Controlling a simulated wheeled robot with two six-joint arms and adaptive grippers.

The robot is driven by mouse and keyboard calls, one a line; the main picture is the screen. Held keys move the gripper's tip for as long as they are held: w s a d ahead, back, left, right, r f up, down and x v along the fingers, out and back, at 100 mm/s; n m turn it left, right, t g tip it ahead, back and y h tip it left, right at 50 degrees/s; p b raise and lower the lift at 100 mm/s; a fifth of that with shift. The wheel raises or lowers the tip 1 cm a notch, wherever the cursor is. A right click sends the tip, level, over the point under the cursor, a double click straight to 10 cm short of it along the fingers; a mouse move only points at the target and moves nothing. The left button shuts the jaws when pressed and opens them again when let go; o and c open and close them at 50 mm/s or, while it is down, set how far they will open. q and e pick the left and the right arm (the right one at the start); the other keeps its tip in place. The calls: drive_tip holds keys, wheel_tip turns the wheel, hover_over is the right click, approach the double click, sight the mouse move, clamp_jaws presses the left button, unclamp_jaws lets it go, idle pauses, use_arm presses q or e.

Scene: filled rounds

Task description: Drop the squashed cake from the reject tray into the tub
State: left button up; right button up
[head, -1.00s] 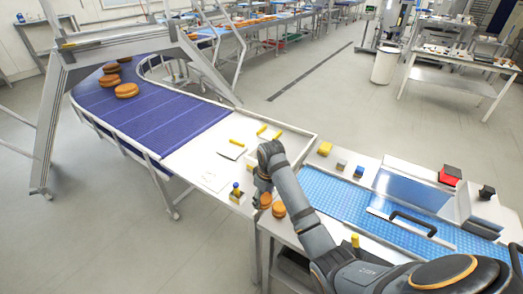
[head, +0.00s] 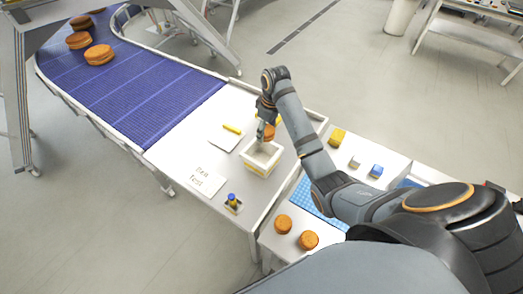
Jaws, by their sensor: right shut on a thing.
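My right gripper (head: 262,122) is shut on a round orange-brown cake (head: 269,132). It holds the cake above a small white open tub (head: 262,158) on the white table. The cake overlaps the tub's back edge in the picture, and its squashed shape is too small to make out. Two similar cakes, one (head: 283,224) on the left and one (head: 308,240) on the right, lie on the surface at the lower middle. I cannot tell which surface is the reject tray. My left gripper is not in view.
A purple conveyor (head: 130,95) carrying several cakes curves in from the upper left. A white card (head: 206,180) and a small holder with a blue-topped item (head: 232,203) lie left of the tub. Yellow (head: 337,136) and blue (head: 376,171) blocks stand on the right.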

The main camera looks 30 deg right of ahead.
drive_tip(key=shift+s+a+f, duration=0.15)
drive_tip(key=shift+s+f, duration=0.1)
drive_tip(key=shift+s, duration=0.25)
drive_tip(key=f, duration=0.2)
drive_tip(key=shift+w+d+f, duration=0.1)
drive_tip(key=shift+d+f, duration=0.15)
drive_tip(key=shift+f, duration=0.05)
drive_tip(key=f, duration=0.1)
drive_tip(key=w+f, duration=0.1)
drive_tip(key=shift+d+f, duration=0.15)
drive_tip(key=shift+f, duration=0.25)
drive_tip(key=shift+s, duration=0.15)
drive_tip(key=o, duration=0.4)
drive_tip(key=shift+s+r, duration=0.1)
drive_tip(key=shift+o, duration=2.2)
drive_tip(key=r, duration=0.7)
drive_tip(key=shift+s+d+r, duration=0.1)
drive_tip(key=shift+s+r, duration=0.1)
drive_tip(key=shift+s, duration=0.1)
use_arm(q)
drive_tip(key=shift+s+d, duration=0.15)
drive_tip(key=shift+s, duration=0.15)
